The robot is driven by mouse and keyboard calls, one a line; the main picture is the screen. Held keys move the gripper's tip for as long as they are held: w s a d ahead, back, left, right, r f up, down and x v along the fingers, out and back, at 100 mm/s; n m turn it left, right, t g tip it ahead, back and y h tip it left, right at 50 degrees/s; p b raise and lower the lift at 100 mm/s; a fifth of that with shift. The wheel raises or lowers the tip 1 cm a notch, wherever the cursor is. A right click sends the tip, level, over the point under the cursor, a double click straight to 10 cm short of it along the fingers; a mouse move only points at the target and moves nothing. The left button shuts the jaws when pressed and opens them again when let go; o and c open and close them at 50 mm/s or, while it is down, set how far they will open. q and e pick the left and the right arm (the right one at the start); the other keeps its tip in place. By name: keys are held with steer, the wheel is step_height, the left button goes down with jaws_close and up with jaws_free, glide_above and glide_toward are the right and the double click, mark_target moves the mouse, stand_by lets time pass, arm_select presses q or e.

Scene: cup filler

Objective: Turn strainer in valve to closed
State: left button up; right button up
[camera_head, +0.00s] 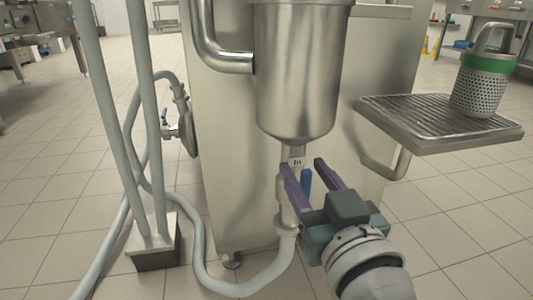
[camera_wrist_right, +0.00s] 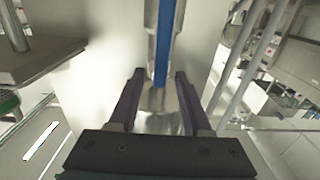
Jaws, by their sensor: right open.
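The strainer in valve has a blue lever (camera_head: 306,183) on the pipe under the steel strainer vessel (camera_head: 296,75). A white label reading "In" (camera_head: 296,162) is on that pipe just above. The lever looks upright, in line with the pipe. My right gripper (camera_head: 304,166) is open, its purple fingers on either side of the lever in the head view. In the right wrist view the blue lever (camera_wrist_right: 164,45) lines up with the gap between the fingertips (camera_wrist_right: 160,73); neither finger visibly touches it. The valve body is partly hidden by the fingers. My left gripper is not in view.
A grey hose (camera_head: 255,287) runs from the valve's lower end across the floor. Another valve with a blue handle (camera_head: 168,131) is at the left. A drip tray (camera_head: 440,118) holds a perforated strainer basket (camera_head: 482,88) at the right. The steel cabinet (camera_head: 230,190) stands close behind.

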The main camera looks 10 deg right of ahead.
steer(key=shift+w, duration=0.25)
steer(key=shift+c, duration=0.5)
jaws_close()
stand_by(0.9)
